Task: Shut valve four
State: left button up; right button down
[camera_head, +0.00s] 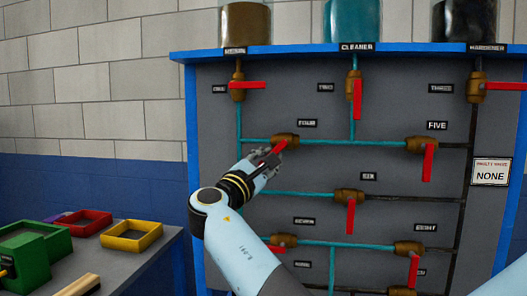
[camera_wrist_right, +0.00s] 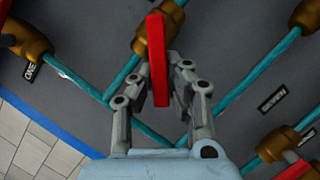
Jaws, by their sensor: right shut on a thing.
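Valve four is a brass valve (camera_head: 287,138) on a horizontal teal pipe, just left of its label "FOUR" (camera_head: 307,123). Its red lever (camera_head: 279,147) points down and to the left, slanted to the pipe. My right gripper (camera_head: 268,157) is at this lever. In the right wrist view, the red lever (camera_wrist_right: 158,65) stands between the two fingers of the gripper (camera_wrist_right: 162,85), which are closed on it. The brass body (camera_wrist_right: 143,42) is partly hidden behind the lever. My left gripper is out of view.
Valve five (camera_head: 420,145) on the same pipe has its lever down. Valve one (camera_head: 238,87) has its lever pointing right. Valve six (camera_head: 349,196) is below with its lever down. A sign (camera_head: 491,172) reads "NONE". Coloured trays (camera_head: 130,236) stand on a side table.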

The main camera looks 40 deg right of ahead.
jog(key=shift+s+d+n+t, duration=0.1)
jog(key=shift+n+t, duration=0.3)
jog(key=shift+n, duration=0.3)
jog(key=n, duration=0.1)
jog(key=n+t+p, duration=0.1)
jog(key=shift+s+d+f+n, duration=0.2)
jog(key=shift+s+f+n, duration=0.05)
jog(key=shift+f+n, duration=0.05)
jog(key=n+t+p, duration=0.1)
jog(key=n, duration=0.2)
jog(key=s+d+n+t+y+p, duration=0.1)
jog(key=n+t, duration=0.1)
jog(key=n, duration=0.1)
jog(key=s+f+n+t+y+p, duration=0.1)
jog(key=n+p, duration=0.1)
jog(key=n, duration=0.1)
jog(key=shift+d+n+t, duration=0.3)
jog(key=shift+d, duration=0.05)
jog(key=shift+f, duration=0.1)
jog(key=c, duration=1.3)
grip_release()
